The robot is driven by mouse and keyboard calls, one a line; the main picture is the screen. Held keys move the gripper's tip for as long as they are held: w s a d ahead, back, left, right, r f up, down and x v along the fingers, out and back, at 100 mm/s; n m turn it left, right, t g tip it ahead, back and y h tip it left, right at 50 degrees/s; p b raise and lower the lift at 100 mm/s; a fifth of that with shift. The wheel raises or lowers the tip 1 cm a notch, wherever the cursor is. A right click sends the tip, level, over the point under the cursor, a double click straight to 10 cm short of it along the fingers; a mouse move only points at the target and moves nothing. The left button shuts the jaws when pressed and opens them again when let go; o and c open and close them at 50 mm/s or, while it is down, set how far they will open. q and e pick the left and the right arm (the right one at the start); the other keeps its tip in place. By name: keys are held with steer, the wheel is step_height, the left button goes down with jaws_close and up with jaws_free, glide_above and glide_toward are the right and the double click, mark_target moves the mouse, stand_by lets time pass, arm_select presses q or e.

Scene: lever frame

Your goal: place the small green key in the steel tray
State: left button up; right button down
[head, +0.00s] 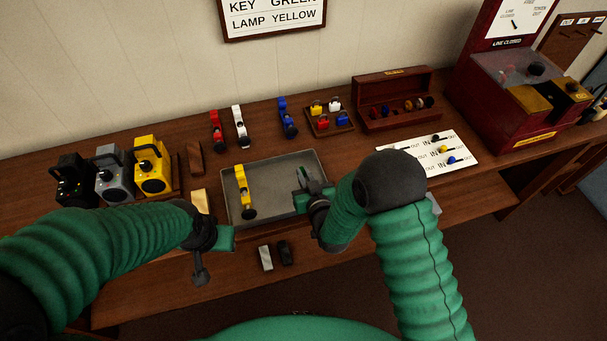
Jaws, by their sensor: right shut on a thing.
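The steel tray (287,168) is a shallow grey tray in the middle of the bench. A yellow piece with a black round end (242,182) lies in its left part. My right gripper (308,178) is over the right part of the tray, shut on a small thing. A bit of green shows at its fingers, which fits the small green key, but it blends with the green gripper. I cannot tell whether it touches the tray. My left gripper (205,262) is in front of the tray's left corner, pointing down; its jaws are unclear.
Three lamps (115,178) stand at the left. Red, white and blue pieces (239,127) are behind the tray, with padlocks (331,116) and an open wooden box (396,104) to their right. A white IN/OUT board (432,153) and a dark red machine (520,90) are farther right.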

steer(key=c, duration=1.5)
jaws_free()
steer(key=shift+d, duration=0.7)
steer(key=shift+a, duration=0.35)
steer(key=shift+s+a, duration=0.1)
steer(key=shift+a, duration=0.05)
steer(key=v, duration=1.1)
steer(key=shift+d+b, duration=0.35)
steer(key=s+d+m+g+h, duration=0.1)
steer(key=s+d+g, duration=0.2)
steer(key=s+d, duration=0.1)
steer(key=s+d+r+m+g+h, duration=0.1)
steer(key=s+d+g+h, duration=0.1)
steer(key=s+d+g, duration=0.2)
steer(key=s+d+m+g+h, duration=0.1)
steer(key=s+d+g, duration=0.3)
steer(key=d, duration=0.5)
steer(key=shift+s+r+m, duration=0.15)
steer(key=shift+s+r, duration=0.05)
steer(key=shift+s, duration=0.25)
steer(key=shift+s+r+m, duration=0.15)
steer(key=shift+s, duration=0.35)
